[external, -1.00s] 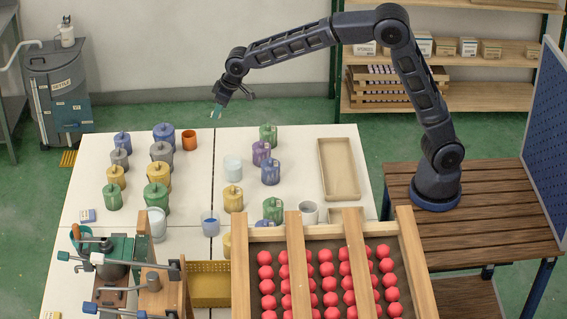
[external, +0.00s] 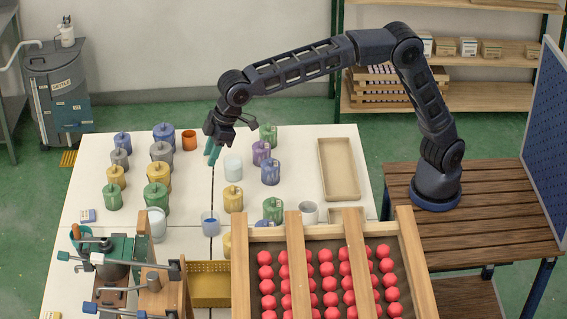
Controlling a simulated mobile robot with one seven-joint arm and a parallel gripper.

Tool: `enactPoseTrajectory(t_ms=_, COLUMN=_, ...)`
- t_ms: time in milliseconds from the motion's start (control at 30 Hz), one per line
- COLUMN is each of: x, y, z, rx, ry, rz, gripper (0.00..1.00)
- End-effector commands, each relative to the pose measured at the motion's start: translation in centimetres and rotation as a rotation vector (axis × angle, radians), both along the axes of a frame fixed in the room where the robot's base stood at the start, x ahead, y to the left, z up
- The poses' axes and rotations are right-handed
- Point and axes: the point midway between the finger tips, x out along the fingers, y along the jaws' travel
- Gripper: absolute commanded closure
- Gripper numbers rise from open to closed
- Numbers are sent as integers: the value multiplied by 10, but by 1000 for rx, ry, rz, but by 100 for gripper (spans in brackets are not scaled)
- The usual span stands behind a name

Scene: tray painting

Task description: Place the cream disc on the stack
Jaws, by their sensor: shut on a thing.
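My gripper (external: 210,157) hangs over the far middle of the white table, just right of the orange cup. Its teal tips point down and look close together. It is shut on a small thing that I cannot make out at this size. I cannot make out a cream disc or a stack of discs anywhere in this view.
Several coloured lidded pots stand left and right of my gripper. The orange cup (external: 189,140) and a pale glass (external: 233,167) are closest. A shallow cream tray (external: 325,170) lies at right. A wooden frame (external: 240,285) with red balls is in front. White table shows bare between the pots.

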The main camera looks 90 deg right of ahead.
Motion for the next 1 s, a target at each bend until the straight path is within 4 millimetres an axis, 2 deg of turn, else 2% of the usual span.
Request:
enactPoseTrajectory(t_ms=33, x=-7, y=23, z=8, rx=1, ry=-2, rz=31, gripper=92)
enactPoseTrajectory(t_ms=100, x=-17, y=50, z=17, rx=0, ry=-3, rz=71, gripper=92)
enactPoseTrajectory(t_ms=267, x=-45, y=111, z=40, rx=0, ry=-4, rz=160, gripper=92)
enactPoseTrajectory(t_ms=467, x=-87, y=183, z=67, rx=-2, ry=-5, rz=273, gripper=92)
enactPoseTrajectory(t_ms=700, x=-150, y=261, z=101, rx=0, ry=-7, rz=406, gripper=92)
enactPoseTrajectory(t_ms=1000, x=-241, y=343, z=142, rx=2, ry=-9, rz=568, gripper=92)
